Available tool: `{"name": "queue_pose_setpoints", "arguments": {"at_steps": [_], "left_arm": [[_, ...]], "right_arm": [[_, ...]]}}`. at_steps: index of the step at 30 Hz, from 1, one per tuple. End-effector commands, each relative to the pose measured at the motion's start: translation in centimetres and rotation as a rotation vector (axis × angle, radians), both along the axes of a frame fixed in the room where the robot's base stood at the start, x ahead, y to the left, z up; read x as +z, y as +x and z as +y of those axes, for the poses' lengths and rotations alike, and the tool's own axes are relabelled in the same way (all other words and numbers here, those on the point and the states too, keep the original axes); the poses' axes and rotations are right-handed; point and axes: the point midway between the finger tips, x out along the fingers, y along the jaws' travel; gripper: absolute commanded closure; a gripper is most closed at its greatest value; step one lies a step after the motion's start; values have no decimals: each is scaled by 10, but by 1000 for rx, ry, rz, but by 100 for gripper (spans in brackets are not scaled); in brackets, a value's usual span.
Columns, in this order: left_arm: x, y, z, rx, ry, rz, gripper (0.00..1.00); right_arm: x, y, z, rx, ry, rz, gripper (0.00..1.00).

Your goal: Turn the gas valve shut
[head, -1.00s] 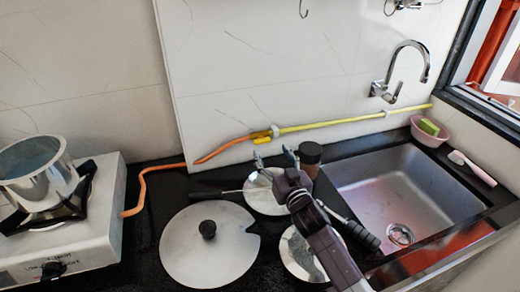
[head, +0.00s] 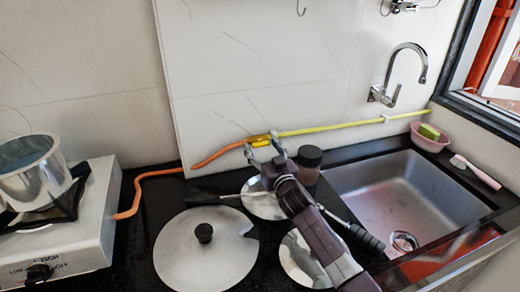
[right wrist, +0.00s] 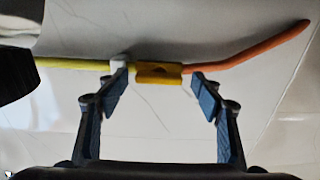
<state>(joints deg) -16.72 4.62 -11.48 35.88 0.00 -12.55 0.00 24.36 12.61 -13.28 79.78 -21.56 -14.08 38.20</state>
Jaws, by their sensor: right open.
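The yellow gas valve (head: 260,140) sits on the wall where the yellow gas pipe (head: 330,127) meets the orange hose (head: 215,154). In the right wrist view the valve (right wrist: 158,73) lies ahead, between my two fingertips in the picture. My right gripper (head: 264,153) is open and empty, just in front of and below the valve. In the right wrist view its fingers (right wrist: 158,88) stand apart on either side of the valve; I cannot tell whether they touch the pipe or hose. My left gripper is not in view.
A dark-lidded jar (head: 308,165) stands close to the right of my gripper. A lid (head: 205,255) and metal plates lie on the black counter. The stove (head: 75,225) with a pot (head: 32,170) is at left, the sink (head: 400,200) at right.

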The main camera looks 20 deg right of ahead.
Motion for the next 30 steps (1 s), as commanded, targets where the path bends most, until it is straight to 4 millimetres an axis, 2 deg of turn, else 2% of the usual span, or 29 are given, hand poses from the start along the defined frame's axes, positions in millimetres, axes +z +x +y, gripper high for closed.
{"name": "queue_pose_setpoints", "arguments": {"at_steps": [6, 17, 23, 30], "left_arm": [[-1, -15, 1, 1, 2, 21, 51], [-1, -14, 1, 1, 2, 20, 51], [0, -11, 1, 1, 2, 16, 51], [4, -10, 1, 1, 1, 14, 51]], "right_arm": [[0, 0, 0, 0, 0, 0, 41], [0, 0, 1, 1, 0, 0, 81], [0, 0, 2, 1, 12, 0, 81], [1, 0, 2, 1, 103, 3, 81]]}}
